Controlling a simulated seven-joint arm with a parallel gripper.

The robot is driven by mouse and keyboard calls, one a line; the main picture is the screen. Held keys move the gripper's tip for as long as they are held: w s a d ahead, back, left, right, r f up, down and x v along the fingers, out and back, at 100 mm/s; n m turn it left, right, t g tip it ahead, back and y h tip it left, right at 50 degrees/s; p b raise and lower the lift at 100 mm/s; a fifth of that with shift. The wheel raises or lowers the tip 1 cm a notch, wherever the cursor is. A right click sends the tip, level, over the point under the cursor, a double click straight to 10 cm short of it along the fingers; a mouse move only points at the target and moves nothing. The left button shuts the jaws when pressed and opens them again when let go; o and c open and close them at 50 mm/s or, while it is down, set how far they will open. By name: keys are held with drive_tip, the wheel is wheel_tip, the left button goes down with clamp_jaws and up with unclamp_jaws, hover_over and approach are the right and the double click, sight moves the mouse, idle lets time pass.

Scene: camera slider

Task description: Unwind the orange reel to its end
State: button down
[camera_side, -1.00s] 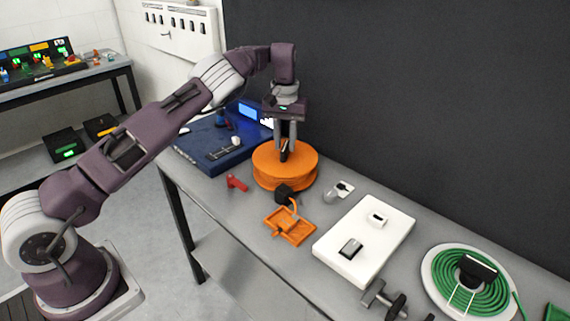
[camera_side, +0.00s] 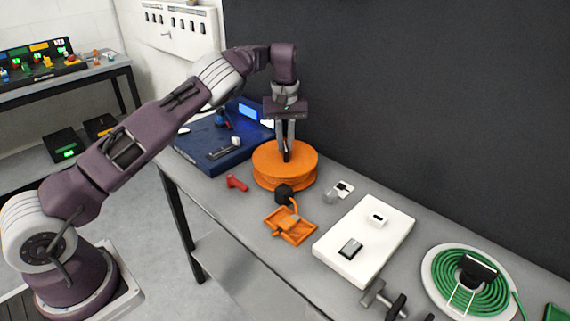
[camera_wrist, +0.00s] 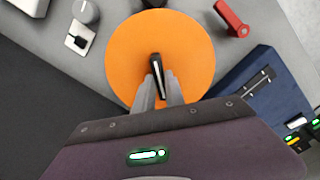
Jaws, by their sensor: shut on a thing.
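The orange reel (camera_side: 272,172) lies flat on the grey workbench, and its round top fills the middle of the wrist view (camera_wrist: 190,45). A small black handle (camera_wrist: 157,72) stands on the top of the reel. My gripper (camera_side: 286,152) points down over the reel, with its fingertips shut on this handle; the fingers also show in the wrist view (camera_wrist: 160,84). A black plug (camera_side: 284,193) sits at the reel's front edge. A short orange cable (camera_side: 294,206) runs from it to an orange frame-like piece (camera_side: 290,225) on the bench.
A blue box with controls (camera_side: 212,143) stands left of the reel, and a red part (camera_side: 237,183) lies in front. A grey knob (camera_side: 330,197), a white panel with switches (camera_side: 345,262) and a green cable reel (camera_side: 440,270) are to the right. A dark wall stands close behind.

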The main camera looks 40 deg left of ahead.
drive_tip(key=n, duration=0.4)
drive_tip(key=n, duration=0.3)
drive_tip(key=c, duration=1.6)
unclamp_jaws()
drive_tip(key=shift+r, duration=0.1)
drive_tip(key=shift+r, duration=3.4)
